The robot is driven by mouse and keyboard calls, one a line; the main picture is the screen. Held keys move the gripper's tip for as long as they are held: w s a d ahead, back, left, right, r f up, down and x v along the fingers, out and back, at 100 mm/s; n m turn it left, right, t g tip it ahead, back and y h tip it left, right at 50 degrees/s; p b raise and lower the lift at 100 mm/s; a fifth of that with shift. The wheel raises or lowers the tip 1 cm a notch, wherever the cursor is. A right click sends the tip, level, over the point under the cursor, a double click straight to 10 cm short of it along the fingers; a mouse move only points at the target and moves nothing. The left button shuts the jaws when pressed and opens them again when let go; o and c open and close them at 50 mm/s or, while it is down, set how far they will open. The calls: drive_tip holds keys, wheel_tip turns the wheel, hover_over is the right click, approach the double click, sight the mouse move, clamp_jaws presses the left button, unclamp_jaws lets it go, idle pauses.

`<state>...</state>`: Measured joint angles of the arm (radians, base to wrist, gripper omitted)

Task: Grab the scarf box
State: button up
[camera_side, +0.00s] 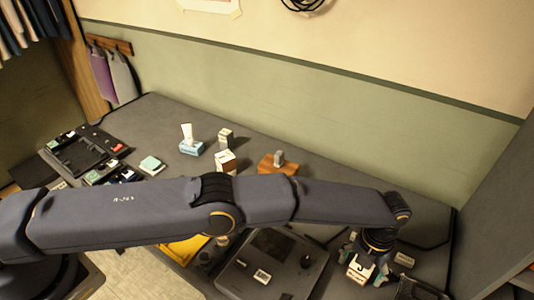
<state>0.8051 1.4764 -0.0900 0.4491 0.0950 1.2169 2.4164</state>
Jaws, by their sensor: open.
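My gripper (362,268) points down over the right part of the dark table, to the right of a dark flat case (237,278). Its jaws are open, and their tips are small and partly hidden. I cannot tell which box is the scarf box, because the labels are too small to read. One small light carton (225,138) stands near the back of the table, and another light carton (225,161) stands in front of it. Both are well to the left of my gripper.
A tissue box (191,148) stands left of the cartons. A wooden block (267,168) holds a small grey item (279,158). A dark organizer (85,151) is at the far left. A yellow tray (184,250) shows below my arm. A grey panel (490,220) bounds the right side.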

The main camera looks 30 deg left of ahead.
drive_tip(key=c, duration=1.3)
drive_tip(key=shift+r, duration=0.1)
